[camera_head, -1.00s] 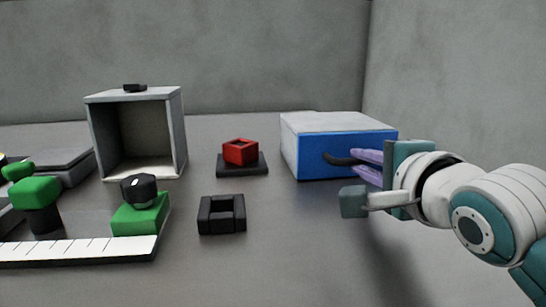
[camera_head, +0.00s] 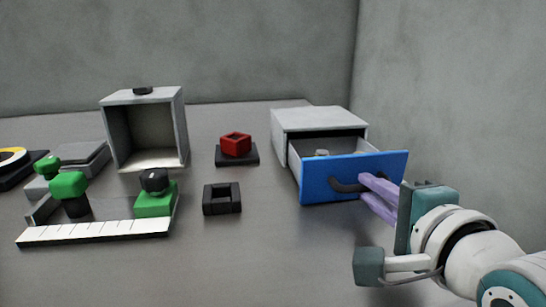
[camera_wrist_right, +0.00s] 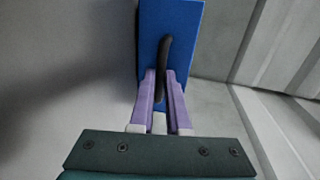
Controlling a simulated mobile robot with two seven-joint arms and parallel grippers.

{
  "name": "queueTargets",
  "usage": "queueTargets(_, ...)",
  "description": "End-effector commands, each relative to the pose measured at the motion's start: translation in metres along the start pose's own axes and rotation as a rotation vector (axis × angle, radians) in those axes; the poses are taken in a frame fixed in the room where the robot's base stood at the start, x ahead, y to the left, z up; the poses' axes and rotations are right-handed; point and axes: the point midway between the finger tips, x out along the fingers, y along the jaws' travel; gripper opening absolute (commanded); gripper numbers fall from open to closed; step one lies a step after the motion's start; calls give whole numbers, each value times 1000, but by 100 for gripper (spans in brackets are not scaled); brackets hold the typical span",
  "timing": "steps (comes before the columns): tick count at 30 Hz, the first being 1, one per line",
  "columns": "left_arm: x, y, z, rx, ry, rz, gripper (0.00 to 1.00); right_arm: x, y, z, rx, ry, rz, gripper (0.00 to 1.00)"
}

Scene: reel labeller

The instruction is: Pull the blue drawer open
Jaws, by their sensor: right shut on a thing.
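The blue drawer (camera_head: 316,184) stands pulled out of its white cabinet (camera_head: 312,119) at the right of the table. Small pale items show inside it, too small to make out. My right gripper (camera_head: 366,190) is shut on the black handle of the drawer front. In the right wrist view the purple fingers (camera_wrist_right: 161,96) lie on both sides of the black handle (camera_wrist_right: 163,58), with the blue front (camera_wrist_right: 180,20) behind it. My left gripper is not in view.
An open grey box (camera_head: 113,136) stands at the back left. A red block (camera_head: 236,143) sits on a dark base, with a black holder (camera_head: 222,198) in front. Green-topped parts (camera_head: 68,185) and a white ruler-like strip (camera_head: 95,232) are at left. A wall is at right.

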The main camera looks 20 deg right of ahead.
Motion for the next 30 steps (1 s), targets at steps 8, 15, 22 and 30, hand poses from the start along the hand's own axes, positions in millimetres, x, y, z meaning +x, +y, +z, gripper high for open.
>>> queueTargets(8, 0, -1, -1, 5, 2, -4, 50, -2, -1, 0, 0, 0, -6, 0)
queueTargets(15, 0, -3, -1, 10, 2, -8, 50, -1, -1, 0, 0, 0, -5, 37)
queueTargets(22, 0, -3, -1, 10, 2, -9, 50, -1, 0, 0, 0, 0, -4, 44)
queueTargets(30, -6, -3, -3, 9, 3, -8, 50, -19, 0, 0, 1, 0, -1, 44)
